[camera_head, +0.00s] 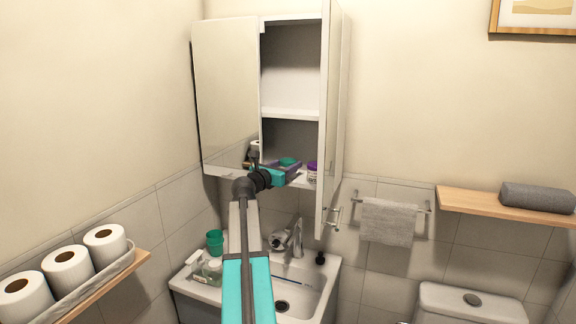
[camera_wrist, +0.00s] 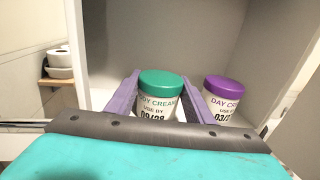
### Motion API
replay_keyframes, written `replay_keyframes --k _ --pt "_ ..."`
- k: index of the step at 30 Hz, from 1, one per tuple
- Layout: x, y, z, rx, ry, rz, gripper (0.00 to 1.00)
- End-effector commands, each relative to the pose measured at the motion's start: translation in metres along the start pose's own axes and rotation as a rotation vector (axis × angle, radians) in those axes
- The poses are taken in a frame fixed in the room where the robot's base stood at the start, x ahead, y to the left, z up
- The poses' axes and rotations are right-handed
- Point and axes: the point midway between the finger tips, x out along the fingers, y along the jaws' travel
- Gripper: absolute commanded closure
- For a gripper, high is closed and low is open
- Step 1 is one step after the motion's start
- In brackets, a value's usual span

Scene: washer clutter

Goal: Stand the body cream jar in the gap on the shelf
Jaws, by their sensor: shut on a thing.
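The body cream jar (camera_wrist: 159,92) is white with a green lid and a label reading "ODY CREAM". In the wrist view it stands upright between the two purple fingers of my gripper (camera_wrist: 160,97), which is shut on it. In the head view the green lid (camera_head: 288,161) shows at the lower shelf of the open wall cabinet. The jar is at the shelf's front; its base is hidden, so I cannot tell whether it touches the shelf (camera_head: 302,180). A day cream jar with a purple lid (camera_wrist: 223,98) stands just right of my right finger.
The cabinet's right door (camera_head: 333,120) stands open beside the purple-lidded jar. The left door (camera_head: 225,90) is a closed mirror. The upper shelf (camera_head: 291,113) is empty. A sink (camera_head: 310,285) with a tap (camera_head: 297,238) and a green cup (camera_head: 215,242) lies below.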

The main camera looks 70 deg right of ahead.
Motion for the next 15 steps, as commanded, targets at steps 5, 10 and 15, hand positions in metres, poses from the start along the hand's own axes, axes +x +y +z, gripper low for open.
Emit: replay_keyframes --k 5,10,15 --pt "0.0001 -0.0002 -0.0006 0.000 0.000 0.000 0.34" --pt "0.0002 -0.0003 -0.0005 0.000 0.000 0.000 0.34" --pt "0.0002 -0.0004 0.0008 0.000 0.000 -0.001 0.34"
